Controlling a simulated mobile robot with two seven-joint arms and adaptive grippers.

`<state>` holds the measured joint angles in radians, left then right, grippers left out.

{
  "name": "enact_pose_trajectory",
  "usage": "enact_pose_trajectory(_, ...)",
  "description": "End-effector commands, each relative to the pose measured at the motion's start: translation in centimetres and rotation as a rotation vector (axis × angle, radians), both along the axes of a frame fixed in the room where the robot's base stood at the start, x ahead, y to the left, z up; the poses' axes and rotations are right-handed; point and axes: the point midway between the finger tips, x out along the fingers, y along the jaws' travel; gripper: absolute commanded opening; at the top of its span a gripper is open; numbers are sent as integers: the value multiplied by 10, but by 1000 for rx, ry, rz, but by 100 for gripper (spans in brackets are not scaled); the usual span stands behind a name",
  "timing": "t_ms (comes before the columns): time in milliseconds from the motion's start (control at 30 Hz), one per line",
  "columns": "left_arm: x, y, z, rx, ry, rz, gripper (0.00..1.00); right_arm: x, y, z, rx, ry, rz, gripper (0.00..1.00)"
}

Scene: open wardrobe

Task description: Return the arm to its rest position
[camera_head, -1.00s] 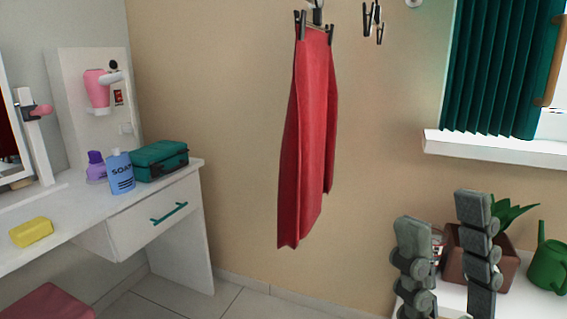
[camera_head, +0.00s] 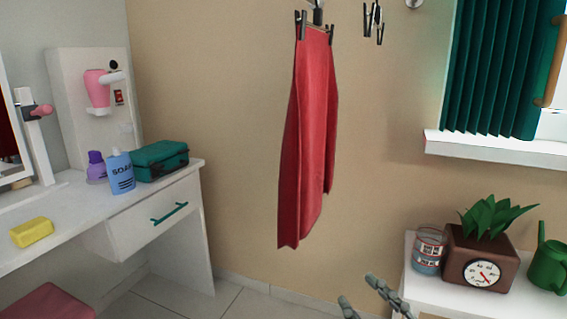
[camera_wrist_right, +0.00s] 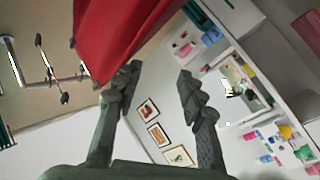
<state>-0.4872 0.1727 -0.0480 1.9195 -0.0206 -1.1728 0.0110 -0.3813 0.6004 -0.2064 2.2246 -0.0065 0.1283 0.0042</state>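My right gripper (camera_head: 367,297) shows at the bottom edge of the head view, low and in front of the white cabinet at the right. Only its fingertips are visible there. In the right wrist view its two fingers (camera_wrist_right: 158,85) are spread apart with nothing between them, so it is open and empty. A red cloth (camera_head: 308,140) hangs from a clip hanger on the wall, above and apart from the gripper. The cloth also shows at the top of the right wrist view (camera_wrist_right: 120,35), beyond the fingers. My left gripper is in neither view.
A white vanity (camera_head: 150,212) stands left with a soap bottle (camera_head: 121,172) and teal case (camera_head: 160,160). Floor between is clear.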

Motion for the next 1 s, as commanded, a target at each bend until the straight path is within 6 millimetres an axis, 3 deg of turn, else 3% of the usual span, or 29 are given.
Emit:
enact_pose_trajectory(33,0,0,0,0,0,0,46,11,-17,-33,-50,96,-61,40)
enact_pose_trajectory(100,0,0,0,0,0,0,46,22,-44,-79,-120,233,-149,40)
enact_pose_trajectory(200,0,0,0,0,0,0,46,25,-87,-143,-217,428,-274,40)
enact_pose_trajectory(400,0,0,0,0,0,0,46,-9,-181,-249,-391,800,-513,40)
enact_pose_trajectory(600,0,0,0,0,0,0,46,-61,-247,-305,-507,1062,-682,40)
enact_pose_trajectory(900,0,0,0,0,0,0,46,-135,-310,-342,-622,1345,-862,40)
enact_pose_trajectory(1000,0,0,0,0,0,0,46,-141,-272,-358,-525,1382,-830,40)
